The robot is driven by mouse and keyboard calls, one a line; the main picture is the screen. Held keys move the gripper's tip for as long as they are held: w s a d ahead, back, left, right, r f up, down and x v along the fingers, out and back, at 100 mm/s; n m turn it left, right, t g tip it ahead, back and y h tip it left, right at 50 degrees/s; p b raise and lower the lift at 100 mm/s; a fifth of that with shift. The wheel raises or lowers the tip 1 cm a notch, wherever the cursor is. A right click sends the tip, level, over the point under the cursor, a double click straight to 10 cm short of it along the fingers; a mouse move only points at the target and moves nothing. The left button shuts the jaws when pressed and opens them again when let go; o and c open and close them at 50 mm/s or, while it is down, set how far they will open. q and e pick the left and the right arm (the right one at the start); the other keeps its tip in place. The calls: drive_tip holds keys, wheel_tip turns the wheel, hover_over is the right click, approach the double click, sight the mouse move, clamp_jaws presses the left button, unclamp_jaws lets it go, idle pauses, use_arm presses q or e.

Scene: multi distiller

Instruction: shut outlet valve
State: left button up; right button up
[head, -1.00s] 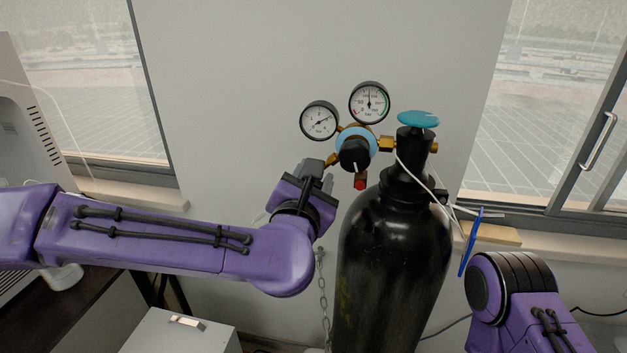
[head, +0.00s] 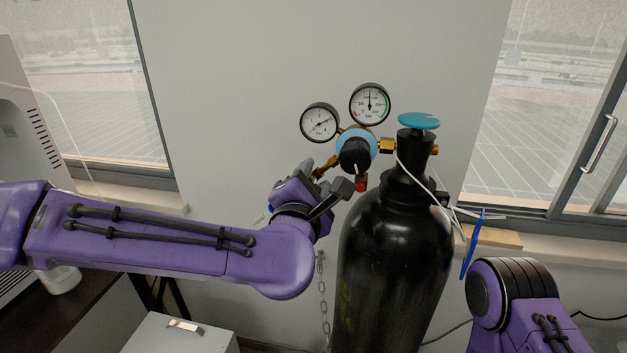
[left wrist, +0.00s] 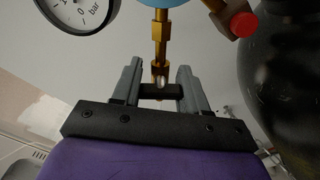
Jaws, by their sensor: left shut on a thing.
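The outlet valve (left wrist: 160,89) shows in the left wrist view as a dark bar-shaped handle under a brass stem. My left gripper (left wrist: 158,86) is shut on this handle, with one grey finger at each side. In the head view my left gripper (head: 327,180) is just below and left of the regulator (head: 357,148), at the brass outlet fitting (head: 321,172). Its fingers hide most of the valve handle there. The regulator has a blue body, a black knob and two round gauges. My right gripper is out of view; only part of that arm shows at lower right.
A black gas cylinder (head: 393,260) with a teal handwheel (head: 418,121) stands right of the left gripper. A red-tipped fitting (head: 361,184) hangs close to the fingers. A chain (head: 322,300) hangs beside the cylinder. A grey box (head: 180,335) is at lower left.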

use_arm(q)
drive_tip(key=o, duration=1.1)
drive_tip(key=shift+c, duration=0.2)
drive_tip(key=shift+s+f+b, duration=0.1)
drive_tip(key=shift+s+b, duration=0.2)
drive_tip(key=shift+s, duration=0.15)
drive_tip(key=s+a+b, duration=0.2)
drive_tip(key=s+b, duration=0.1)
drive_tip(key=s, duration=0.6)
drive_tip(key=shift+s, duration=0.25)
